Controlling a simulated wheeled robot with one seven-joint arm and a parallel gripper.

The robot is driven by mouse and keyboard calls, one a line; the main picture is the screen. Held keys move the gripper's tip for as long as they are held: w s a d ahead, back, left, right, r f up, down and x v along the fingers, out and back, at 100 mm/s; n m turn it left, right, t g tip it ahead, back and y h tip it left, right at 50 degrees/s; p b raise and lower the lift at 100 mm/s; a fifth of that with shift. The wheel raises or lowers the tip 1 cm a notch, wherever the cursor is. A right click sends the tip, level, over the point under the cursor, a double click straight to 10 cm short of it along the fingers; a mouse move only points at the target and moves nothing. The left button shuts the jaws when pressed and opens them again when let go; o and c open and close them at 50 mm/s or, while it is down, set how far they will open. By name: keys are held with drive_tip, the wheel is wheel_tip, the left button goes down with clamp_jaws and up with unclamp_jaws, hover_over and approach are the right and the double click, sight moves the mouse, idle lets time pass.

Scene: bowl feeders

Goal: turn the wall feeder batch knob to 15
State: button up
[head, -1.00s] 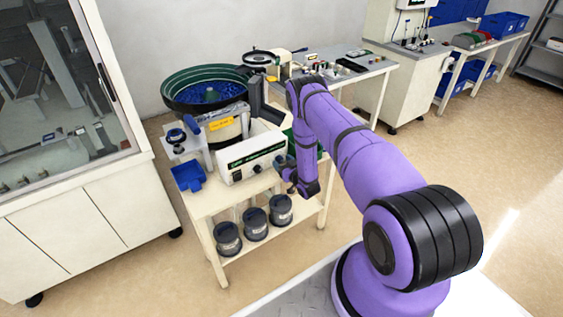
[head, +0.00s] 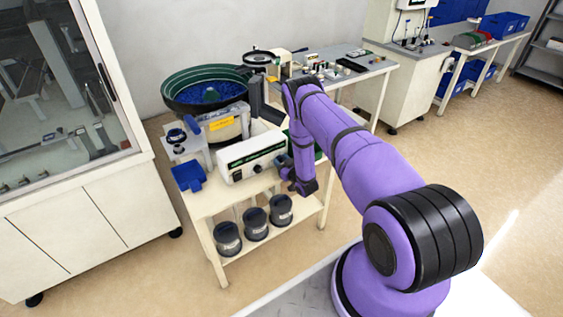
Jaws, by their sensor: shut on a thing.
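The white feeder control box (head: 248,158) stands on the cart in front of the bowl feeder (head: 205,92), which has green walls and blue parts in it. A dark knob (head: 257,169) shows on the front face of the box. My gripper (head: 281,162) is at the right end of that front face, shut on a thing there. My wrist and fingers hide what is held, and I cannot read any scale or number at this size.
The cart (head: 212,200) holds a blue scoop-like bin (head: 188,177) at the left and several dark jars (head: 255,223) on its lower shelf. A glazed cabinet (head: 70,150) stands left. A bench (head: 345,70) stands behind. Floor right of the cart is clear.

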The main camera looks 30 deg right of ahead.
drive_tip(key=n, duration=0.3)
drive_tip(key=o, duration=0.9)
drive_tip(key=s, duration=1.1)
drive_tip(key=shift+d, duration=0.15)
